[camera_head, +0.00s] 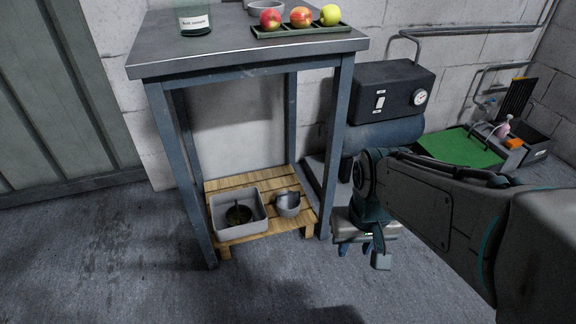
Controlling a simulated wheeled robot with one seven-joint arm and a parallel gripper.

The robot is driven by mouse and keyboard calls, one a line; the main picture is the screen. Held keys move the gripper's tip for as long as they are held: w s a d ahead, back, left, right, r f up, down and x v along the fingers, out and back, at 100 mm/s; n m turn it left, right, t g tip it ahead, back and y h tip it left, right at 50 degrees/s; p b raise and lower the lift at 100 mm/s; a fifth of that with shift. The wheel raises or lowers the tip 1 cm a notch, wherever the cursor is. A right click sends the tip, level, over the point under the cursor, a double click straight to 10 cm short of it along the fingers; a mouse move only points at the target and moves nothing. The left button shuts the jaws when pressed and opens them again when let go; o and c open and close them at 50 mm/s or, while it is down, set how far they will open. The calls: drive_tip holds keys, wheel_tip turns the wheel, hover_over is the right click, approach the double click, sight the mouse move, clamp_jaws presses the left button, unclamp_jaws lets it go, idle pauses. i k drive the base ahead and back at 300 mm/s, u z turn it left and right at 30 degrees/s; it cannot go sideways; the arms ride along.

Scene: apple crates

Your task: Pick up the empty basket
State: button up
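A light grey, square-sided basket (262,222) stands on a low slatted wooden shelf under the metal table. Something dark and yellowish-green shows on its inside floor, with a dark upright strip; I cannot tell what it is. A small rounded grey container (289,211) sits right of it on the same slats, with something grey in it or over its rim. My gripper (362,254) hangs low, right of the table's front right leg and apart from the basket. Its fingers look spread, with nothing visible between them.
The metal table (180,50) has legs on both sides of the wooden shelf (228,185). On its top are a jar (195,22), a bowl and a dark tray (300,33) with three apples. A compressor (385,95) stands behind my arm. The floor in front is clear.

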sight(287, 203)
drive_tip(key=z, duration=1.3)
drive_tip(key=i, duration=1.15)
drive_tip(key=u, duration=1.9)
drive_tip(key=i, duration=0.5)
drive_tip(key=z, duration=0.05)
